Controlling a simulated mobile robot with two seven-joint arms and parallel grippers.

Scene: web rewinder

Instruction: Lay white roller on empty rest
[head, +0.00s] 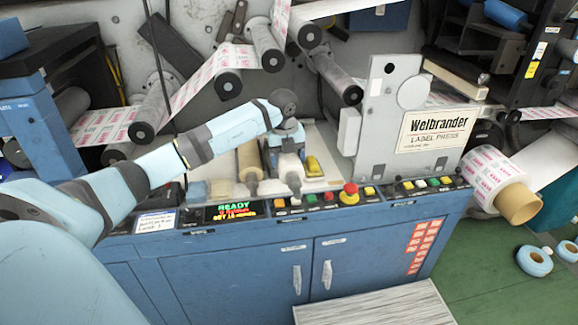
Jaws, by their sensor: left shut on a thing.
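My left arm reaches in from the left over the press ledge. My left gripper (289,146) points down and is shut on the white roller (290,170), around its upper visible part. The roller's near end points toward the control panel. A tan roller (249,160) lies just left of it, roughly parallel. The gripper and wrist hide the white roller's far end. I cannot make out an empty rest, nor tell whether the white roller touches the surface under it. My right gripper is not in view.
A yellow piece (313,166) sits just right of the white roller. The control panel (330,198) with a red emergency button (349,193) runs along the front. The grey label press plate (385,115) stands to the right. Web rollers (152,113) stick out behind.

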